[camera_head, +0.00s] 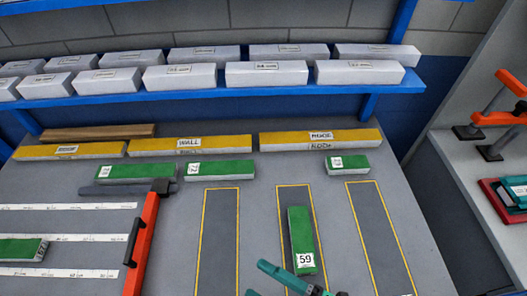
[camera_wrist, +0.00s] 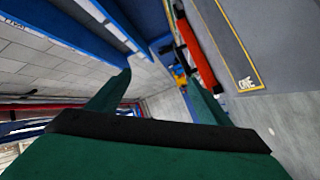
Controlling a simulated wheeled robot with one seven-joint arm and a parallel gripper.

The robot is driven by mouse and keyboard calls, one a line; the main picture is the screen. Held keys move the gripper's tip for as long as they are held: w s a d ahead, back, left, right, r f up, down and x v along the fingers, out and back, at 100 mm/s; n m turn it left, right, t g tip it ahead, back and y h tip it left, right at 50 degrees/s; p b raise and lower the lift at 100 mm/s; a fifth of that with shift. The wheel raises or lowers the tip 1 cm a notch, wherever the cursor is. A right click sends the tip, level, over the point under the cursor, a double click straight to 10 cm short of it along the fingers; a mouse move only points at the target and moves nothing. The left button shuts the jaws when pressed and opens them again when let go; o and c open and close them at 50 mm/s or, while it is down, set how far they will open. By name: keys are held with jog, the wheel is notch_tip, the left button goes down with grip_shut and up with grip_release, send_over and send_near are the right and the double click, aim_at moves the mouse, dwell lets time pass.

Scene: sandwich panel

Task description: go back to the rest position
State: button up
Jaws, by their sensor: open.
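My gripper (camera_head: 258,278) shows at the bottom edge of the head view, its teal fingers partly cut off by the frame. In the wrist view my gripper (camera_wrist: 160,92) has its two green fingers spread apart with nothing between them. A green block labelled 59 (camera_head: 301,232) lies inside the middle yellow-outlined strip (camera_head: 283,199) on the grey table. The fingertips are near its lower left in the picture; I cannot tell the height between them.
Other green blocks (camera_head: 220,168) lie along the back before yellow-topped bars (camera_head: 190,142). An orange rail with a black handle (camera_head: 140,240) stands at left. White boxes (camera_head: 180,77) fill a blue shelf behind. A side shelf (camera_head: 500,175) holds clamps. The left and right strips are empty.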

jog(key=s+f+m+t+h, duration=0.1)
jog(key=f+m+t+h, duration=0.1)
jog(key=m+h, duration=0.3)
jog(key=s+f+m+t+h, duration=0.2)
jog(key=m+h, duration=0.3)
jog(key=m, duration=0.5)
jog(key=s+f+m+t+h, duration=0.2)
jog(key=f+m+h, duration=0.1)
jog(key=m, duration=0.4)
jog(key=shift+s+a+f+m+h, duration=0.2)
jog(key=shift+a+m+h, duration=0.15)
jog(key=shift+h, duration=0.55)
